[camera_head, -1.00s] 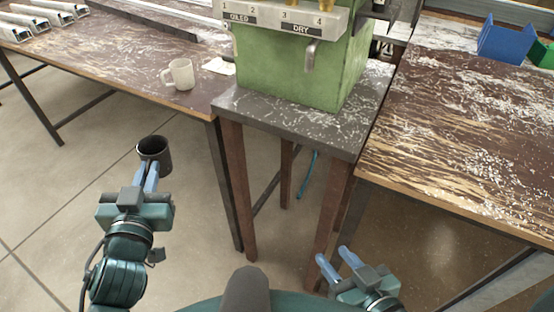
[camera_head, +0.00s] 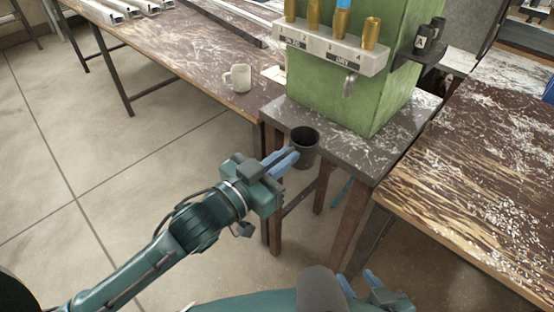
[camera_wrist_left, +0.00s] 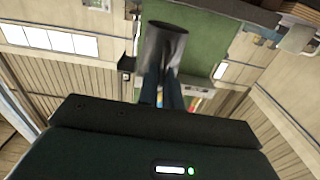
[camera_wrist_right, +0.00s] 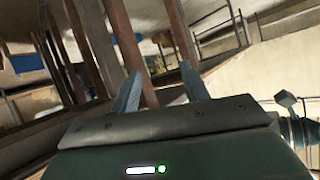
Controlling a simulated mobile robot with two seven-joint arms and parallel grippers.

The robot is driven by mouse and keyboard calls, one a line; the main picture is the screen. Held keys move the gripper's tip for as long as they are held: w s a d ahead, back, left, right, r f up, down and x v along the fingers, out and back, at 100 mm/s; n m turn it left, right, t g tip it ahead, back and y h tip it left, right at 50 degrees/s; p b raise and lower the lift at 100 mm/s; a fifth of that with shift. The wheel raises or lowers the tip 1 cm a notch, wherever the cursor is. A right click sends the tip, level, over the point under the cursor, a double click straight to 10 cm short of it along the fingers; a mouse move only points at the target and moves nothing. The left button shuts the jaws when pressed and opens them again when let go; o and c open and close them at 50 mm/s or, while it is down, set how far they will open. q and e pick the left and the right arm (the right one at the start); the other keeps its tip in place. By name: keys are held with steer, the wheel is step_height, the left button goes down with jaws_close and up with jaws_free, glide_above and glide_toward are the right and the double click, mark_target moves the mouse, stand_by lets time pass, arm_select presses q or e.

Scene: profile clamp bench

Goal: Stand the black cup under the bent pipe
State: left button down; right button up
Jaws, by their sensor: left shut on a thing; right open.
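The black cup (camera_head: 306,152) is held by my left gripper (camera_head: 286,160), whose fingers are shut on its side. In the head view the cup looks upright with its mouth up, and it overlaps the front edge of the dark stand; its exact height over the top is hard to tell. It also shows in the left wrist view (camera_wrist_left: 165,47). The bent pipe (camera_head: 349,86) is a grey spout on the front of the green machine (camera_head: 385,95), to the right of and beyond the cup. My right gripper (camera_head: 358,284) is open and empty, low at the front; its fingers show in the right wrist view (camera_wrist_right: 160,74).
The stand's speckled top (camera_head: 325,120) has bare room below the pipe. A white mug (camera_head: 238,78) is on the left table (camera_head: 190,55). A wooden table (camera_head: 480,180) is at the right. Black bottles (camera_head: 428,36) sit on the machine's side shelf.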

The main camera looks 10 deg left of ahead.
mark_target(312, 142)
arm_select(q)
steer(key=shift+w+d+f+b, duration=0.3)
steer(key=shift+w+d+b, duration=0.25)
steer(key=shift+w, duration=0.3)
steer(key=shift+w+d+f+b, duration=0.3)
steer(key=shift+w+d, duration=0.35)
steer(key=shift+w, duration=0.2)
steer(key=shift+b+x, duration=0.5)
steer(key=shift+x, duration=1.45)
steer(key=shift+f+x, duration=0.15)
steer(key=shift+x, duration=1.2)
steer(key=shift+f+x, duration=0.15)
steer(key=shift+x, duration=1.15)
arm_select(e)
steer(key=shift+s+f+m, duration=0.1)
steer(key=shift+f+m, duration=0.2)
steer(key=shift+f, duration=0.5)
steer(key=shift+r, duration=0.2)
arm_select(q)
steer(key=shift+s, duration=0.15)
arm_select(e)
steer(key=shift+r, duration=0.3)
steer(key=shift+w, duration=0.2)
